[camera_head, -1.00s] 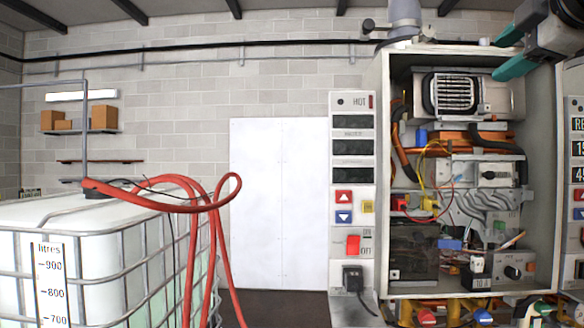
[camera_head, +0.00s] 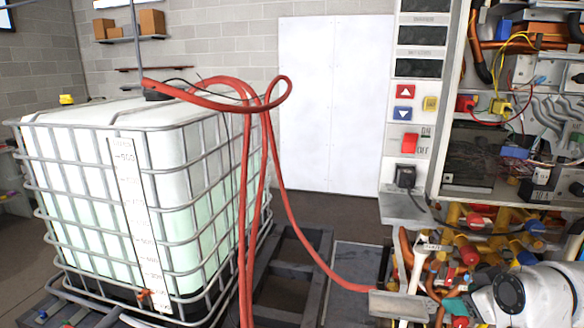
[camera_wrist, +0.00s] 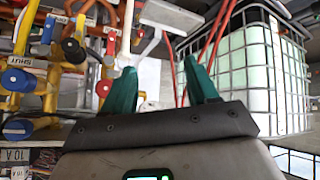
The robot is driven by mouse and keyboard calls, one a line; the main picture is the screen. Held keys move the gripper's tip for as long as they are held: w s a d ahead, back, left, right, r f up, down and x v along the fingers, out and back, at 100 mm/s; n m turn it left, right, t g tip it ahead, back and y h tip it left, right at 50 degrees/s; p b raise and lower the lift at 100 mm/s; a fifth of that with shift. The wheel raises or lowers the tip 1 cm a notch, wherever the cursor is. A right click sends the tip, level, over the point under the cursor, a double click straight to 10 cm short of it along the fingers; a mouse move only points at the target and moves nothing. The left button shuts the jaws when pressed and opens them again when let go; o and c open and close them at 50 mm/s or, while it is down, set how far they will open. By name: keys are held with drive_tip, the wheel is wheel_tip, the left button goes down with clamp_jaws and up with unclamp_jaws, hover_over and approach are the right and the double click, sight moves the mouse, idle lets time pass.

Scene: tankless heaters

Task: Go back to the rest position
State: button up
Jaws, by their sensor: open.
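My gripper (camera_wrist: 160,84) shows in the wrist view with its two teal fingers spread apart and nothing between them. In the head view, part of my white and grey arm (camera_head: 530,296) is at the lower right, in front of the pipes under the heater cabinet. In the wrist view, the coloured pipes and valves (camera_wrist: 75,50) lie to the left of the fingers.
The open heater cabinet (camera_head: 447,150) stands at the right, with its control panel (camera_head: 410,90). A caged water tank (camera_head: 100,200) stands at the left. A red hose (camera_head: 299,232) runs from it toward the pipes. A white door (camera_head: 333,100) is behind.

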drive_tip(key=s+a+f+m+g, duration=0.2)
drive_tip(key=s+a+f+g, duration=0.15)
drive_tip(key=s+f, duration=0.75)
drive_tip(key=s+a+f+m+g, duration=0.15)
drive_tip(key=s+a+f, duration=0.25)
drive_tip(key=s+f, duration=0.7)
drive_tip(key=s+f+m+g, duration=0.1)
drive_tip(key=s+f, duration=0.3)
drive_tip(key=s, duration=0.8)
drive_tip(key=shift+s+g+h, duration=0.15)
drive_tip(key=shift+g+h, duration=0.25)
drive_tip(key=shift+g, duration=0.4)
